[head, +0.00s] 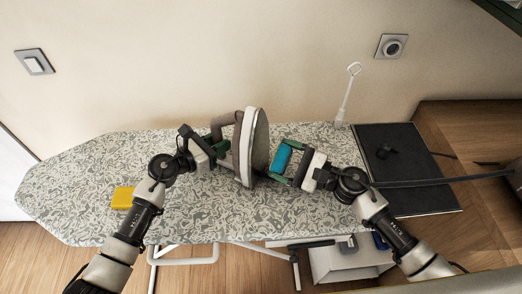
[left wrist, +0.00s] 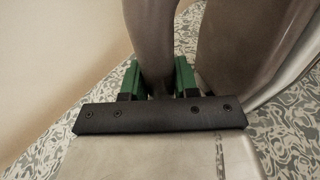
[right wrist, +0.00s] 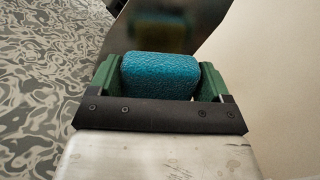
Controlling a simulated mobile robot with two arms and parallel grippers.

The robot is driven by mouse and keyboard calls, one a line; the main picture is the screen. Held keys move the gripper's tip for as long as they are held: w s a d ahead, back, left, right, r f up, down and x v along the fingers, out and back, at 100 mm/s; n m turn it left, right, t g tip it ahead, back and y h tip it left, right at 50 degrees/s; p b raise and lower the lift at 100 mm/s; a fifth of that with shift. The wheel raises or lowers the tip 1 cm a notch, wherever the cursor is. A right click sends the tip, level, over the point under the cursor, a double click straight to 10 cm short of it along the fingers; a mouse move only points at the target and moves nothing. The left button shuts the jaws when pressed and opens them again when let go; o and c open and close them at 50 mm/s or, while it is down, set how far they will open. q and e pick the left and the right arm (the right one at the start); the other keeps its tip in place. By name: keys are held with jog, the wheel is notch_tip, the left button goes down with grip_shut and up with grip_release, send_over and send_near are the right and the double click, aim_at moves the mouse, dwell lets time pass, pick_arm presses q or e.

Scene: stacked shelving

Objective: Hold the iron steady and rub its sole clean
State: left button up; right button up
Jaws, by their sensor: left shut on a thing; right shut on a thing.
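The iron (head: 246,140) stands on its heel on the patterned ironing board (head: 90,190), its sole facing right in the head view. My left gripper (head: 222,150) is shut on the iron's handle, which shows between the green fingers (left wrist: 158,80) in the left wrist view. My right gripper (head: 288,160) is shut on a blue sponge (head: 281,157). The sponge (right wrist: 160,76) shows between the fingers in the right wrist view, in front of the dark sole (right wrist: 165,25). In the head view a small gap shows between sponge and sole.
A yellow block (head: 122,198) lies on the board at the left. A dark mat (head: 405,165) with a black plug and cable lies at the right. A white stick-like holder (head: 348,95) rises at the board's back edge. A wall socket (head: 391,46) is behind.

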pick_arm(q)
jog(key=o, duration=0.9)
jog(key=shift+c, duration=0.2)
jog(key=v, duration=1.2)
jog(key=shift+f, duration=0.1)
